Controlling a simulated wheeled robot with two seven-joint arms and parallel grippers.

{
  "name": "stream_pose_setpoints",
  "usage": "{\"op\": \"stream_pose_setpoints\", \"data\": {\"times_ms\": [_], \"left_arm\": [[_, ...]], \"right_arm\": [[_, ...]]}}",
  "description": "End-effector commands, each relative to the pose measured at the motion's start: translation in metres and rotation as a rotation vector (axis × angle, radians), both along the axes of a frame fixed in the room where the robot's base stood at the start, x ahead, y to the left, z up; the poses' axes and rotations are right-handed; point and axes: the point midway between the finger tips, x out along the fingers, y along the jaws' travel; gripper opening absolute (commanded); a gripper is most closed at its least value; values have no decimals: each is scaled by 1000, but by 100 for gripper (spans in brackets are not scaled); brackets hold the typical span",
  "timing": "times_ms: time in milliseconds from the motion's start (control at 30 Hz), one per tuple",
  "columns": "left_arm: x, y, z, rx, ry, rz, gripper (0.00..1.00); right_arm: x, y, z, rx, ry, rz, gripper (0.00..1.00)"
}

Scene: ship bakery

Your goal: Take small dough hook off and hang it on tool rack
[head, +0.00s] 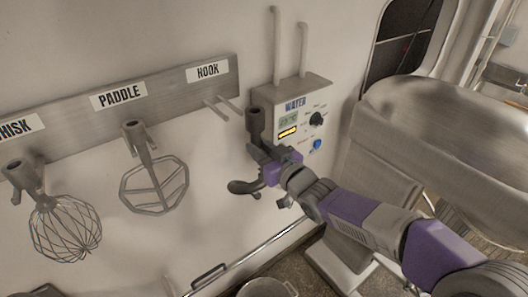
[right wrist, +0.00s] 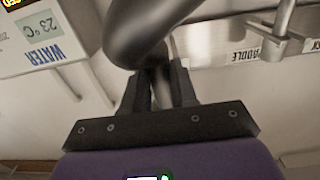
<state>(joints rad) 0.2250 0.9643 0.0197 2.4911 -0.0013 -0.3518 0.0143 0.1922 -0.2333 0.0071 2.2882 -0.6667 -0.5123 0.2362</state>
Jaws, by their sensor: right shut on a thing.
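The small dough hook (head: 255,122) is dark grey metal, with its round hub up and its curved tip low. My right gripper (head: 265,157) is shut on its shank and holds it in front of the wall, just right of the tool rack (head: 70,137). The rack's HOOK pegs (head: 222,106) are bare and lie a little left of the hub, apart from it. In the right wrist view the dough hook (right wrist: 138,35) rises blurred from between the fingers (right wrist: 160,88). My left gripper is out of view.
A whisk (head: 65,228) and a paddle (head: 153,185) hang on the rack's other places. The water control box (head: 300,115) with upright pipes is close behind and right of the dough hook. A large steel bowl (head: 450,125) is at right; a pot (head: 267,288) stands below.

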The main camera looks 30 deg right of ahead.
Motion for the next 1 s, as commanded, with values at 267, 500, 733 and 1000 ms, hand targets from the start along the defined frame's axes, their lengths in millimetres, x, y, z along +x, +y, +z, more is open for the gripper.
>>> {"op": "stream_pose_setpoints", "data": {"times_ms": [267, 500, 733, 1000], "left_arm": [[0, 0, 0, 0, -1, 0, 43], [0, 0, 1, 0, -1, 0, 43], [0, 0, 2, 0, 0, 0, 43], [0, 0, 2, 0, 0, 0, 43]], "right_arm": [[21, 3, 3, 0, -7, 1, 0], [37, 6, 3, 1, -7, 2, 0], [48, 7, 3, 0, -8, 1, 0], [53, 8, 3, 1, -8, 0, 0]]}}
